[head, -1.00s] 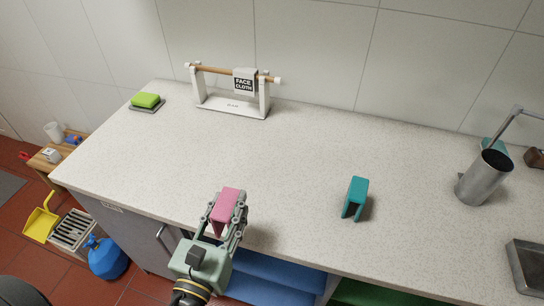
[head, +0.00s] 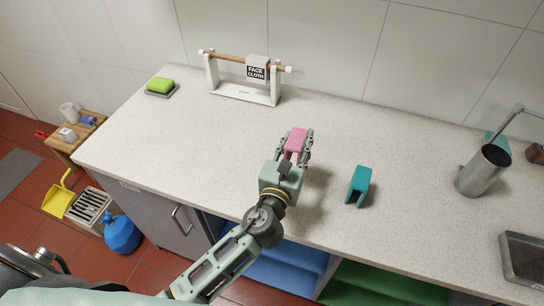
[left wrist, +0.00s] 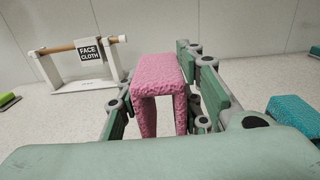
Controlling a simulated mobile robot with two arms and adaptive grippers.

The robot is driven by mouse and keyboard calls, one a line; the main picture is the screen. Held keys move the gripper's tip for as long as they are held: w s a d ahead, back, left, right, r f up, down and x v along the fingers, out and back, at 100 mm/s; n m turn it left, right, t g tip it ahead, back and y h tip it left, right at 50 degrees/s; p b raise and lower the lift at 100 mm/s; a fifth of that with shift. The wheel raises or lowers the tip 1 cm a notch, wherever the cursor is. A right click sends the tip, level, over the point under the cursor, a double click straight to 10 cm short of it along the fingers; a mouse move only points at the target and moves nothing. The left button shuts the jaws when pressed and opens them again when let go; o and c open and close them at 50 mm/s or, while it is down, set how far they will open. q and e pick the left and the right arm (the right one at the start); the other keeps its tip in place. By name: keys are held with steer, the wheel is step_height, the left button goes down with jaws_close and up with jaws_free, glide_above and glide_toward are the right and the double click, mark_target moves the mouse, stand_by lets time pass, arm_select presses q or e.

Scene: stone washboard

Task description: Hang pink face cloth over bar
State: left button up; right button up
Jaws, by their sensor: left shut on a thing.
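The pink face cloth (head: 297,138) is a folded, upside-down U shape. My left gripper (head: 296,148) is shut on it and holds it above the counter, left of the teal cloth. In the left wrist view the pink cloth (left wrist: 160,75) sits between the fingers, its two flaps hanging down with a gap between them. The wooden bar (head: 226,57) lies across a white stand (head: 245,92) at the back of the counter, ahead and to the left of the gripper. A pale sleeve labelled FACE CLOTH (head: 257,69) hangs on its right part. My right gripper is not in view.
A teal folded cloth (head: 359,185) stands on the counter (head: 200,140) right of my gripper. A green sponge (head: 159,84) lies at the back left. A metal cup (head: 482,172) and tray (head: 522,262) are at the right. The counter between gripper and stand is clear.

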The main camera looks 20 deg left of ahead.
arm_select(q)
steer(key=shift+w+a+f+b, duration=0.3)
steer(key=shift+a+f+b, duration=0.3)
steer(key=shift+a+f, duration=0.7)
steer(key=shift+w+a+f+b, duration=0.35)
steer(key=shift+a+f+b, duration=0.25)
steer(key=shift+a+f, duration=0.7)
steer(key=shift+w+a+f+b, duration=0.3)
steer(key=shift+a+f+b, duration=0.45)
steer(key=shift+f, duration=0.85)
steer(key=shift+a+f, duration=0.1)
steer(key=shift+a, duration=0.1)
steer(key=o, duration=1.1)
steer(key=shift+o, duration=0.2)
steer(key=shift+s, duration=0.15)
steer(key=s+b, duration=0.2)
steer(key=s, duration=0.8)
steer(key=shift+s+a, duration=0.15)
steer(key=shift+s, duration=0.75)
